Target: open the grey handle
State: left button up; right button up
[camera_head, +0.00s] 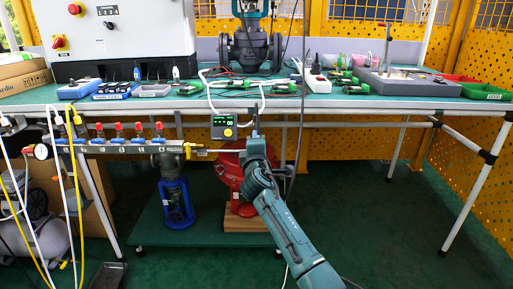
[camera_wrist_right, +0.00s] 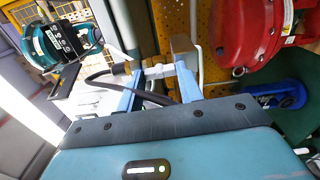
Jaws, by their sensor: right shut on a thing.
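My right arm rises from the bottom right of the head view, and its gripper (camera_head: 256,130) is at the front edge of the bench, just right of a small box with a green display (camera_head: 223,127). In the right wrist view the two blue fingers of this gripper (camera_wrist_right: 158,78) are closed on a light grey piece (camera_wrist_right: 157,71), which I take to be the grey handle. A black hose (camera_wrist_right: 105,76) runs beside it. The fingers and arm hide much of the handle, so its turn angle cannot be told. My left gripper is not in view.
A red valve body (camera_head: 230,172) stands below the bench, and a blue one (camera_head: 175,202) is to its left. A manifold with red knobs (camera_head: 120,143) hangs at the left. The green bench top (camera_head: 300,101) carries tools and trays. Floor at right is clear.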

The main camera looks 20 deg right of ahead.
jog(key=shift+m, duration=0.4)
jog(key=o, duration=1)
jog(key=shift+s, duration=0.1)
